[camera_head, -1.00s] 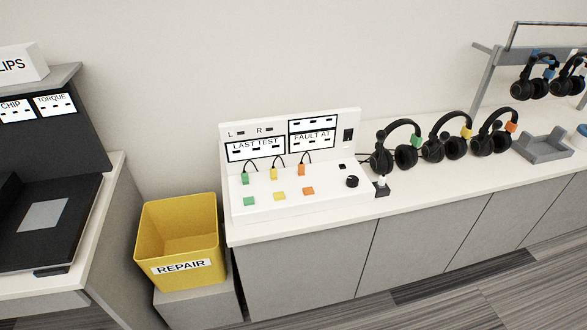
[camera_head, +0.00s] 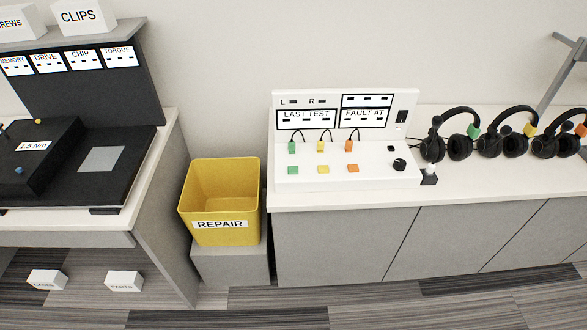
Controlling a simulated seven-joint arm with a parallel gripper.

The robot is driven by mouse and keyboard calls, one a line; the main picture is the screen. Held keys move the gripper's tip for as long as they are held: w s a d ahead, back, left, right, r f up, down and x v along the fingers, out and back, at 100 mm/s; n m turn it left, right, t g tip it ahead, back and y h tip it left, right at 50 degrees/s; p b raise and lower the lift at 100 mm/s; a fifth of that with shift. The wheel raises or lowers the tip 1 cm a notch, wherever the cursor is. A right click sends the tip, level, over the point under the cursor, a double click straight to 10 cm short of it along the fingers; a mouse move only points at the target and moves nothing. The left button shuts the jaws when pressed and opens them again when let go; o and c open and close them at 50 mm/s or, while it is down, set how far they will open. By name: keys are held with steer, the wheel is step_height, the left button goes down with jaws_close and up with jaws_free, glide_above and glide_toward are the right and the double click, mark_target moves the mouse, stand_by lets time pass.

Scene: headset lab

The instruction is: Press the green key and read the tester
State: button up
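The white tester (camera_head: 310,181) stands on the white counter in the middle of the view. The green key (camera_head: 293,170) is at the left of its front row, beside a yellow key (camera_head: 323,169) and an orange key (camera_head: 353,168). Behind them are green, yellow and orange plugs with black cables. The upright panel reads "LAST TEST" (camera_head: 306,115) and "FAULT AT" (camera_head: 363,114), with only dark dashes in the fields. A black knob (camera_head: 399,164) is at the right. My gripper is not in view.
A yellow REPAIR bin (camera_head: 220,207) stands on a grey block left of the counter. Headsets (camera_head: 452,136) with green, yellow and orange tags stand right of the tester. A dark workstation (camera_head: 50,165) is at the far left, with a CLIPS box (camera_head: 83,17) above it.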

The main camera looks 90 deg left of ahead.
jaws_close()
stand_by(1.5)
